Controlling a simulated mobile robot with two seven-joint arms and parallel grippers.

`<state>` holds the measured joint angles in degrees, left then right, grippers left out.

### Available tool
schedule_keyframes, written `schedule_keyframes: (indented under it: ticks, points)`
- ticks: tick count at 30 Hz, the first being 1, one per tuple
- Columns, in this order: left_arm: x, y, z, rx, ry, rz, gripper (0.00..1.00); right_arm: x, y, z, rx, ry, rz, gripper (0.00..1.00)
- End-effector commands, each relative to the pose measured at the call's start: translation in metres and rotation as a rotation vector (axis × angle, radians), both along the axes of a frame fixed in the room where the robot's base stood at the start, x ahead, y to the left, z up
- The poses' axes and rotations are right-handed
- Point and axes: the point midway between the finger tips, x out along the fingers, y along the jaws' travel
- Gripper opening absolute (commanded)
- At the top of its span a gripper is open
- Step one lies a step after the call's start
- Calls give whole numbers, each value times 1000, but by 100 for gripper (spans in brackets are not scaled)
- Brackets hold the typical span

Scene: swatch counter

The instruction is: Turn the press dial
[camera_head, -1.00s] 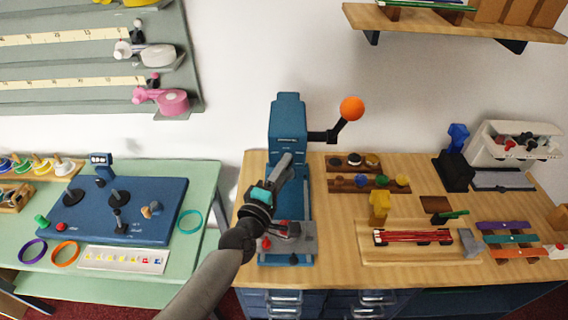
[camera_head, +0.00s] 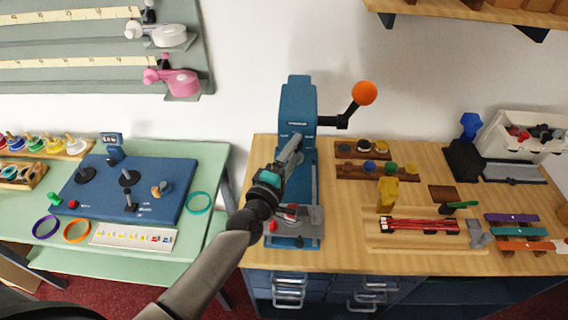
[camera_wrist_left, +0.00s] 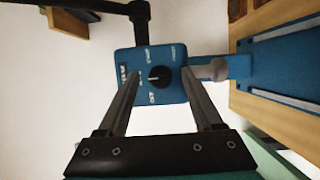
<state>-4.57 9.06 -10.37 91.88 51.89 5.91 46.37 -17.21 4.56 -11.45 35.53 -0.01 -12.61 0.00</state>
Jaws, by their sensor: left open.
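The blue press (camera_head: 298,100) stands on the wooden bench, with a black lever ending in an orange ball (camera_head: 364,93). In the left wrist view the press head (camera_wrist_left: 144,56) carries a round black dial (camera_wrist_left: 158,77) with a white pointer mark and small white labels around it. My left gripper (camera_wrist_left: 159,84) is open. Its two fingers reach toward the press head, one on each side of the dial in that view. I cannot tell whether they touch it. In the head view the left gripper (camera_head: 294,146) is in front of the press head and hides the dial. My right gripper is not seen.
The press base (camera_head: 293,242) has a grey plate with red parts. To its right are a wooden tray (camera_head: 378,240) with red sticks and a rack (camera_head: 350,170) of knobs. A green table (camera_head: 215,160) with a blue panel stands to the left.

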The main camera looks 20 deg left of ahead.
Motion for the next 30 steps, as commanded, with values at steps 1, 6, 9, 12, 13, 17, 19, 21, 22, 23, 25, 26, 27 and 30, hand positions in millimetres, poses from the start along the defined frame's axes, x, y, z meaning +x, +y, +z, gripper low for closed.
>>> schedule_keyframes:
  ticks: [1, 6, 9, 12, 13, 17, 19, 21, 22, 23, 25, 26, 27, 30]
  points:
    - [-3, 1, -1, 1, 1, 0, 68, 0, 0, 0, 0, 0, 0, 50]
    - [-23, 3, -1, 0, 2, 0, 68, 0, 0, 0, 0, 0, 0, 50]
    - [-40, 5, -2, 1, 3, 0, 68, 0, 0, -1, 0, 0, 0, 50]
    - [-57, 7, -2, 2, 4, 0, 68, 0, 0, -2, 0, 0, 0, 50]
    - [-62, 8, -2, 2, 3, 0, 68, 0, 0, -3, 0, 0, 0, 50]
    - [-84, 10, -2, 1, 3, 0, 68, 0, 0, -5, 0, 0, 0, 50]
    - [-96, 11, -2, 1, 4, -1, 68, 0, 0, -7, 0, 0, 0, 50]
    - [-107, 12, -2, 1, 3, 0, 68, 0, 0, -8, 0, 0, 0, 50]
    - [-112, 13, -2, 1, 4, 0, 68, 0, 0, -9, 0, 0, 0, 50]
    - [-116, 13, -2, 1, 3, 0, 68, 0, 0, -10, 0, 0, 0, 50]
    - [-125, 14, -2, 2, 3, -1, 68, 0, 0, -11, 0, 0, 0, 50]
    - [-129, 15, -1, 2, 3, -1, 68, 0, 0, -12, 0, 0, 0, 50]
    - [-134, 15, -2, 2, 2, 0, 68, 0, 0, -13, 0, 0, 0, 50]
    - [-142, 16, -1, 2, 1, -1, 68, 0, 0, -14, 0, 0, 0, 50]
